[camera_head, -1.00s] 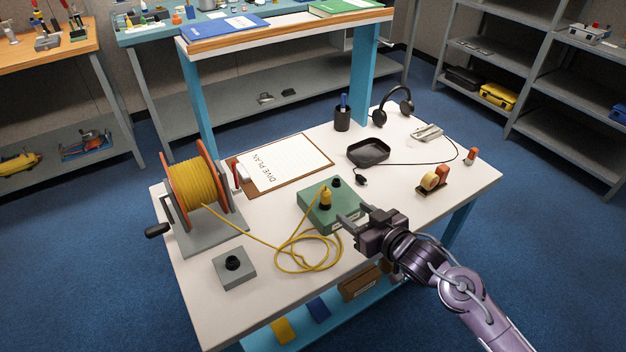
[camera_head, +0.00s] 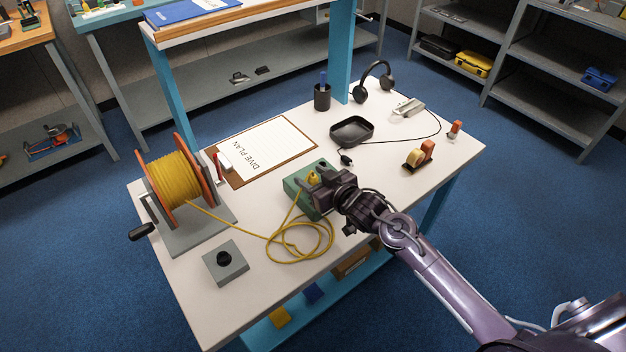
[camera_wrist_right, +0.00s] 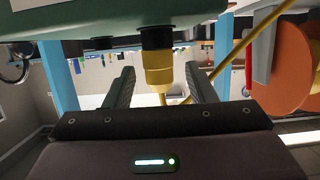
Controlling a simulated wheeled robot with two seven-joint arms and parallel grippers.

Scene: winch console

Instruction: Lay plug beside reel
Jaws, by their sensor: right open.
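The yellow plug (camera_head: 313,177) stands upright in the top of a green box (camera_head: 291,186). Its yellow cable (camera_head: 290,259) lies in loose loops on the table and runs to the reel (camera_head: 175,180), an orange-flanged drum at the table's left. My right gripper (camera_head: 316,181) is open at the plug. In the right wrist view the plug (camera_wrist_right: 157,68) shows between the two open fingers (camera_wrist_right: 159,80), with a gap visible on each side. In the head view the gripper partly hides the plug and box. My left gripper is not in view.
Bare tabletop shows between reel and loops.

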